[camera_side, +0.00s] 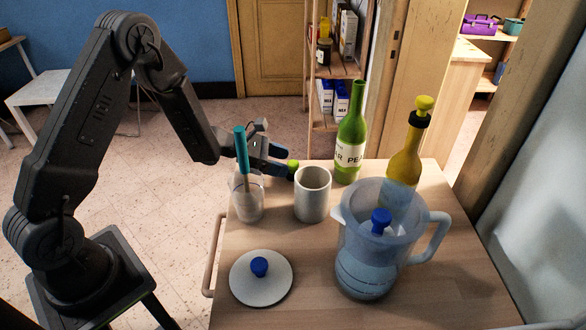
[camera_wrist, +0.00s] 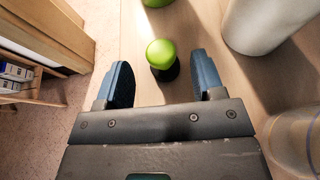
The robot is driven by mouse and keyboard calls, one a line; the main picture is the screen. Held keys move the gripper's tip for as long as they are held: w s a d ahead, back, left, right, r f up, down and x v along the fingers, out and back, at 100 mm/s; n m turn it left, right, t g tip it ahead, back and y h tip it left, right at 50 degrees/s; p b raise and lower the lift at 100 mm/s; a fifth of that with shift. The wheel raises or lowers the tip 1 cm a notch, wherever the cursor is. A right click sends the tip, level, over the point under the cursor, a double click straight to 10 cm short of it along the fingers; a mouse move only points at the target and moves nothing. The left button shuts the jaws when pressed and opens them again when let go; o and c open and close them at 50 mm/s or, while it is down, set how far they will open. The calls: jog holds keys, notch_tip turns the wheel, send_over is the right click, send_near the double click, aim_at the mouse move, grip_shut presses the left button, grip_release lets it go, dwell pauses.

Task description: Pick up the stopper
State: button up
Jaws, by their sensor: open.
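A stopper (camera_wrist: 160,55) with a rounded lime-green top and a dark lower part stands on the wooden table (camera_side: 450,262). In the side view only the green top of the stopper (camera_side: 293,164) shows clearly, just beyond my fingertips, behind the white cup. My gripper (camera_side: 284,161) is open at the table's far left edge, pointing right. In the wrist view my gripper (camera_wrist: 161,62) has one blue finger on each side of the stopper, with a visible gap on both sides. The stopper's lower part is mostly hidden in the side view.
A white cup (camera_side: 312,196) and a glass (camera_side: 247,206) holding a teal-handled tool (camera_side: 241,150) stand near my gripper. A green bottle (camera_side: 350,140), a yellow bottle (camera_side: 405,160) with a yellow-topped stopper, a pitcher (camera_side: 366,262) and a round lid (camera_side: 262,287) are also on the table.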

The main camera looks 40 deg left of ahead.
aim_at(293, 170)
jog(key=shift+x, duration=2.7)
jog(key=shift+r, duration=0.1)
jog(key=shift+c, duration=0.3)
jog(key=c, duration=1)
